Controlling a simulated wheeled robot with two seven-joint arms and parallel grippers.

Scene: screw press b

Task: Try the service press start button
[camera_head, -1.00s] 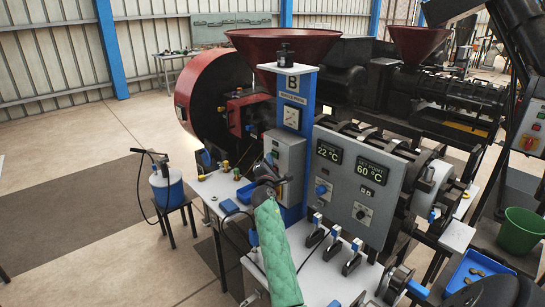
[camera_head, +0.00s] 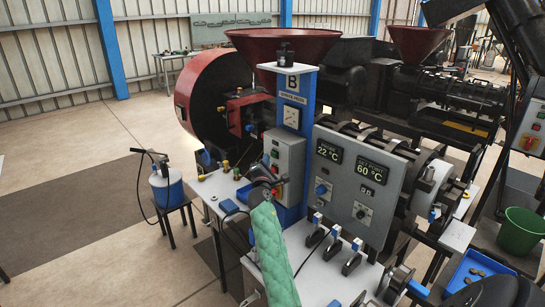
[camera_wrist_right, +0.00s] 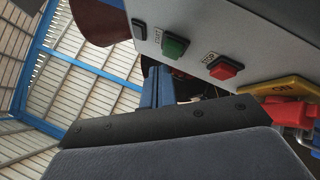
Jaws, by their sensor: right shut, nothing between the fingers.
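The service press, marked B on its blue post (camera_head: 297,105), carries a grey control box (camera_head: 291,155) on its front. The right wrist view shows the box's green START button (camera_wrist_right: 174,46), its red STOP button (camera_wrist_right: 225,68) and a small black square (camera_wrist_right: 139,30). My right gripper (camera_head: 266,172) is just in front of the box, at the end of the green-sleeved arm. Its blue fingers (camera_wrist_right: 157,84) are shut and empty. In the wrist view the fingertips appear just below the green button, with a small gap in the picture; depth is unclear. My left gripper is out of view.
A yellow plate with a red switch (camera_wrist_right: 290,105) lies close to the right of STOP. A grey temperature panel (camera_head: 355,185) stands right of the post. Clamp levers (camera_head: 333,243) line the white table.

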